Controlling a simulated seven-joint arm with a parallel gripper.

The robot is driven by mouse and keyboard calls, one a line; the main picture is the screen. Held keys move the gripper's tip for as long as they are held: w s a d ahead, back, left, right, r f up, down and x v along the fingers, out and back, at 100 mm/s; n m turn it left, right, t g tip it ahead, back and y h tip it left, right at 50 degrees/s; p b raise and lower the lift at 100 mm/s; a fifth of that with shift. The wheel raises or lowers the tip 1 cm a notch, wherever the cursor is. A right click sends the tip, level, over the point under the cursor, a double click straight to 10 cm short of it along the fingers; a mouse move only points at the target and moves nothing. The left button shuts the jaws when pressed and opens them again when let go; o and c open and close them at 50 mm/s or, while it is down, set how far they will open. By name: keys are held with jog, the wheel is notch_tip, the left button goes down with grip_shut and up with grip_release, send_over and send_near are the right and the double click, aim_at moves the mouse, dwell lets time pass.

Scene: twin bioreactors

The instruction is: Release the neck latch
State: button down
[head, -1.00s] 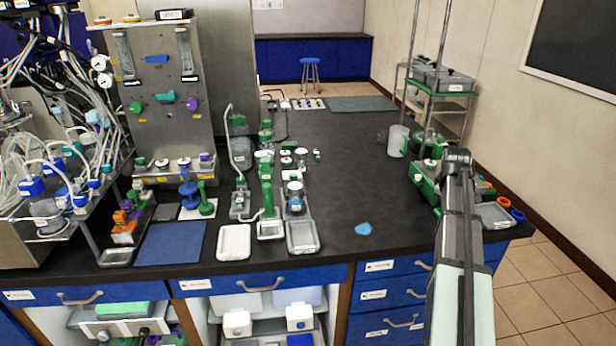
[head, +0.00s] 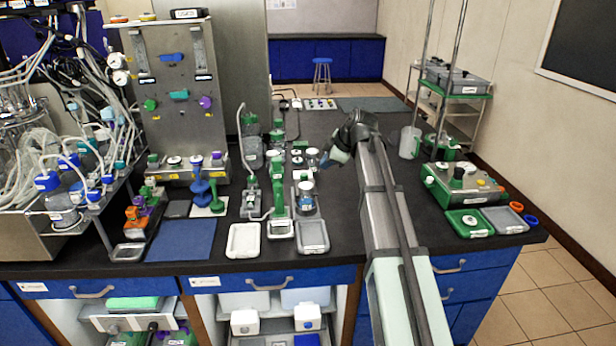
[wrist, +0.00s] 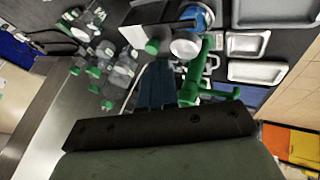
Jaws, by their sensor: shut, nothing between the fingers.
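My gripper (head: 326,162) hangs over the bench, just right of the group of bottles and green-capped fittings. In the wrist view its dark blue fingers (wrist: 157,85) are together and empty. A green fitting with a side handle (wrist: 207,75) is close to the right of the fingertips there; I cannot tell whether they touch. A small vessel with a blue band (head: 305,195) stands among the fittings, and a blue-and-white vessel shows in the wrist view (wrist: 196,17). A tall green fitting (head: 278,195) stands left of it. I cannot tell which part is the neck latch.
Clear bottles with green caps (wrist: 118,72) crowd the left of the wrist view. Two shallow trays, one white (head: 244,240) and one grey (head: 313,236), lie at the bench front. A green device (head: 462,187) stands at right. A metal panel (head: 172,90) rises at left.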

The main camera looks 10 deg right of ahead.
jog(key=shift+a+r, duration=0.3)
jog(key=shift+a, duration=0.5)
jog(key=shift+x, duration=5.05)
jog(key=w, duration=0.5)
jog(key=shift+w, duration=0.35)
jog(key=shift+r, duration=0.1)
